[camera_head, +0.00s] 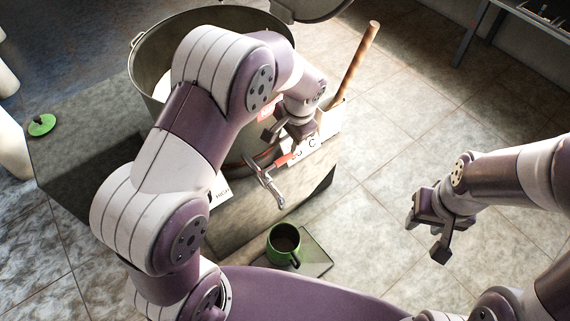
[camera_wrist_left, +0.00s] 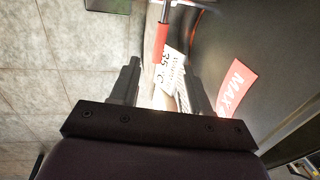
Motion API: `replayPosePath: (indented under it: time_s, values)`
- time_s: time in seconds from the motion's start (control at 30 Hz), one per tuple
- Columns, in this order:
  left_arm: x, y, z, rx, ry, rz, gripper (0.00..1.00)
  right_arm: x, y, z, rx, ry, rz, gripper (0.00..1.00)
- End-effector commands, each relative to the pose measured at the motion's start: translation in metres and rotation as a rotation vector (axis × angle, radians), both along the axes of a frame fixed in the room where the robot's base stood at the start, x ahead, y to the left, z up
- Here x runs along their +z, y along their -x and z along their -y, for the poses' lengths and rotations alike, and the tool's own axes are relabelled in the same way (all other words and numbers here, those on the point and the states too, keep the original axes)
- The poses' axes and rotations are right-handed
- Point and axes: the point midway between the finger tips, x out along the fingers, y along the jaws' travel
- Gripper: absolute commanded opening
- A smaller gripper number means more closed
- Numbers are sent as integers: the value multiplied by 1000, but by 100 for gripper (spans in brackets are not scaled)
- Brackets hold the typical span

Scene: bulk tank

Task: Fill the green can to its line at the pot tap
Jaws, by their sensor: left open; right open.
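The green can (camera_head: 284,246) stands upright on a dark flat plate (camera_head: 315,262) at the foot of the block, below the tap spout. Its inside looks dark; its line cannot be made out. The pot tap (camera_head: 266,183) has a metal body and a red lever (camera_head: 284,159), which also shows in the left wrist view (camera_wrist_left: 161,42). The large metal pot (camera_head: 141,62) is partly hidden behind my left arm. My left gripper (camera_head: 283,136) is open beside the pot, near the lever, holding nothing. My right gripper (camera_head: 427,232) is open and empty over the floor at right.
The pot stands on a grey block (camera_head: 70,150) with a green lid (camera_head: 41,125) at its left corner. A wooden handle (camera_head: 357,62) rises from a holder beside the pot. A red MAX label (camera_wrist_left: 236,87) is on the pot.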

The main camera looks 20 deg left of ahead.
Motion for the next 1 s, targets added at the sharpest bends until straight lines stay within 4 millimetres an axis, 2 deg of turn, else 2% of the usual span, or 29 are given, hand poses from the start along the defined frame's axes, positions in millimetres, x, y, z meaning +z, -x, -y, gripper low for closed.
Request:
replayPosePath:
  time_s: [0.03,0.1,0.2,0.33,0.5,0.77,0.9,1.0]
  values:
    - [-19,0,-3,2,-1,-5,46,-11,0,0,0,0,0,43]
    - [-38,-3,-5,2,0,-3,46,-20,0,0,0,0,0,43]
    - [-62,-6,-9,2,0,-3,46,-30,0,0,0,0,-1,43]
    - [-84,-9,-13,2,0,-1,46,-40,0,0,0,0,-1,43]
    - [-97,-11,-15,3,1,0,46,-44,0,0,0,0,-1,43]
    - [-96,-12,-16,3,1,0,46,-43,0,0,0,0,-1,43]
    - [-96,-12,-16,3,1,0,1,-43,0,0,0,0,-1,43]
    - [-96,-12,-16,3,1,0,0,-43,0,0,0,0,-1,43]
